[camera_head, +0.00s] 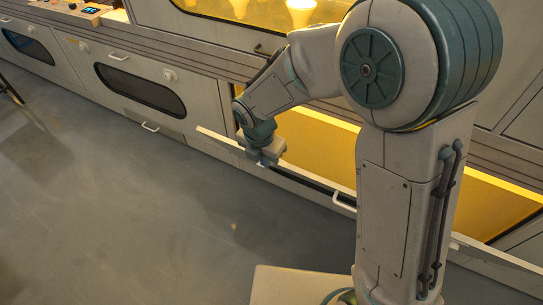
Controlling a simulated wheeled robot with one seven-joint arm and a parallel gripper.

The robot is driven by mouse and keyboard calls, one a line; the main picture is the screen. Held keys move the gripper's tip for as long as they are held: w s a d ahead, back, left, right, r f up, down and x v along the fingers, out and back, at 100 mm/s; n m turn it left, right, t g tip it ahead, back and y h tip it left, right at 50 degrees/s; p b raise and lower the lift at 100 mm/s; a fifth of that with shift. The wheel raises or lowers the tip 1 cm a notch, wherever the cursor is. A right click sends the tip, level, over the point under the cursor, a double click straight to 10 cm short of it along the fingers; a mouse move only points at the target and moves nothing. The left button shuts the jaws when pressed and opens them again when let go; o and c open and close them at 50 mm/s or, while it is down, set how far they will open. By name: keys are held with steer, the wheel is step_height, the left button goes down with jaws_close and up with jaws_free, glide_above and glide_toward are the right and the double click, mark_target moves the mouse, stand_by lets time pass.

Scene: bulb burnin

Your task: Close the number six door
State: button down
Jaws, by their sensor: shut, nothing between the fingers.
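One lower door (310,183) in the cabinet row stands open, its long pale edge out from the front and a white handle (343,202) on it. I cannot read a number on it. Behind it the bay (315,138) is lit yellow. My gripper (263,162) is shut and empty, pointing down at the left part of the door's edge. I cannot tell whether it touches the door. My arm hides the middle of the bay and part of the door.
Closed doors with dark oval windows (140,90) and white handles line the left. Above, a lit window (270,12) shows glowing bulbs (300,10). A small control panel (88,9) sits at the upper left. The grey floor (120,220) in front is clear.

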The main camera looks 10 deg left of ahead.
step_height(320, 180, down, 11)
steer(key=w+b, duration=0.1)
steer(key=b, duration=0.4)
steer(key=shift+n, duration=0.4)
steer(key=w+r, duration=0.1)
steer(key=w, duration=0.1)
steer(key=w+d+r, duration=0.1)
steer(key=shift+w+r, duration=0.4)
